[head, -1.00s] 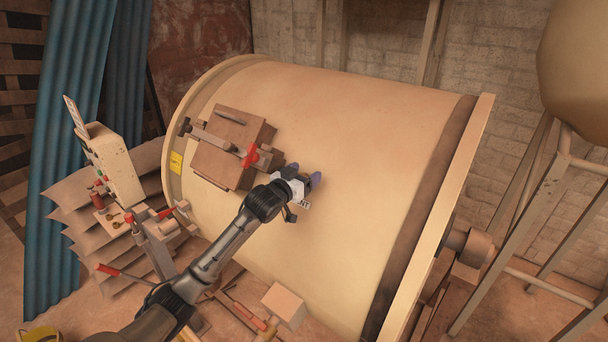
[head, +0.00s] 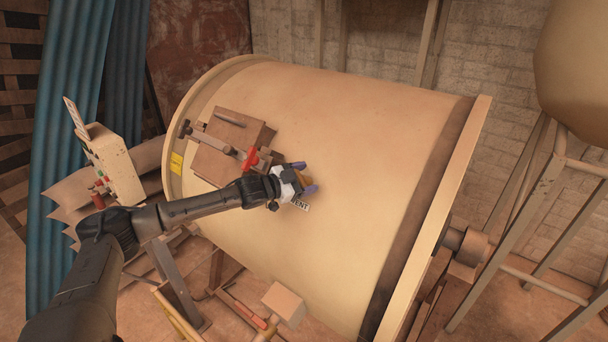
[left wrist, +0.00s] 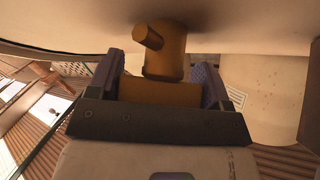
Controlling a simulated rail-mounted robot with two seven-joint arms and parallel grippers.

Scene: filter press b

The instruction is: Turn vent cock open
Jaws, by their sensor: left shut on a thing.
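The vent cock (left wrist: 165,55) is a brass-coloured cylinder with a short stub on its upper left, mounted on the cream drum (head: 350,130). A brass block below it sits between my finger pads in the left wrist view. In the head view a "VENT" label (head: 301,206) is on the drum just below the cock. My left gripper (head: 305,177) is at the drum, its purple fingers on either side of the brass part and shut on it. In the head view the gripper hides most of the cock. My right gripper is out of view.
A brown hatch box (head: 220,145) with a red handle (head: 250,160) is on the drum, close to the left of my gripper. A control box (head: 115,163) stands at the left. A metal stand (head: 510,210) is at the right. The drum surface right of the gripper is clear.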

